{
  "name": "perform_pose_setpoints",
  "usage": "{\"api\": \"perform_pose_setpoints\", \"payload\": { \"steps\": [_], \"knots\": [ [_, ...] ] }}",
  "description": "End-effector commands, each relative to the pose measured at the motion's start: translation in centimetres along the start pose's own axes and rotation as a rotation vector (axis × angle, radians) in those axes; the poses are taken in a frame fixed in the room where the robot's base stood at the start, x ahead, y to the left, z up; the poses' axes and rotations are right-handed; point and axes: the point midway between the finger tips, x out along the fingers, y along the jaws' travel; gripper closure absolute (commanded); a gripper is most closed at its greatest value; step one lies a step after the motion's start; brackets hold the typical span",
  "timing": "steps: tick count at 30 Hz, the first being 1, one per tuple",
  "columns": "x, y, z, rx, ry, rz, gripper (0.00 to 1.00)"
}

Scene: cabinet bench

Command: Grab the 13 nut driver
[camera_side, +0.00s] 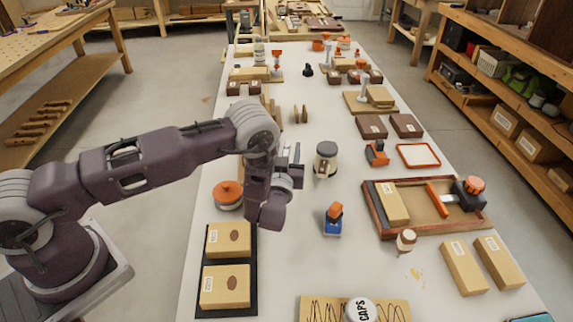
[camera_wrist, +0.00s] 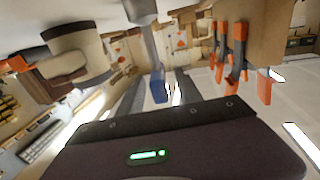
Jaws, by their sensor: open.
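I cannot make out a label reading 13 on any tool, so I cannot tell for sure which thing is the nut driver. In the wrist view a grey, rod-like shape (camera_wrist: 152,42) runs down to a blue end (camera_wrist: 158,86), which appears between my fingers; I cannot tell its distance. My gripper (camera_side: 291,160) is open over the table's left half, close to a cream jar with a dark band (camera_side: 326,160). Its two grey fingers also show in the wrist view (camera_wrist: 160,97), apart, with nothing visibly clamped. A blue block with an orange top (camera_side: 333,221) stands in front.
The long white table (camera_side: 300,270) holds boxes on a dark mat (camera_side: 229,259), a round orange-lidded container (camera_side: 228,194) and a red-edged wooden tray (camera_side: 383,226) at right. Orange-and-black clamps (camera_wrist: 238,52) show at right in the wrist view. Bare table lies around the blue block.

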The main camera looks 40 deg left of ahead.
Motion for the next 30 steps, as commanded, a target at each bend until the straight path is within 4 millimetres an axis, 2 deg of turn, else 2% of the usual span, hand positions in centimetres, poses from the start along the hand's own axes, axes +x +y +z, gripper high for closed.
{"api": "perform_pose_setpoints", "payload": {
  "steps": [3, 5, 12, 18, 19, 30],
  "knots": [
    [2.2, -0.2, 0.0, -0.002, 0.001, -0.003, 0.58],
    [2.8, -0.2, -0.1, -0.002, 0.001, -0.002, 0.58],
    [3.1, -0.1, 0.0, 0.001, 0.0, 0.0, 0.58],
    [3.1, -0.1, 0.0, 0.0, 0.0, 0.0, 0.97],
    [3.1, -0.1, 0.0, 0.0, 0.0, 0.0, 1.0],
    [3.1, -0.1, -0.1, 0.0, -0.001, 0.0, 1.0]
  ]
}}
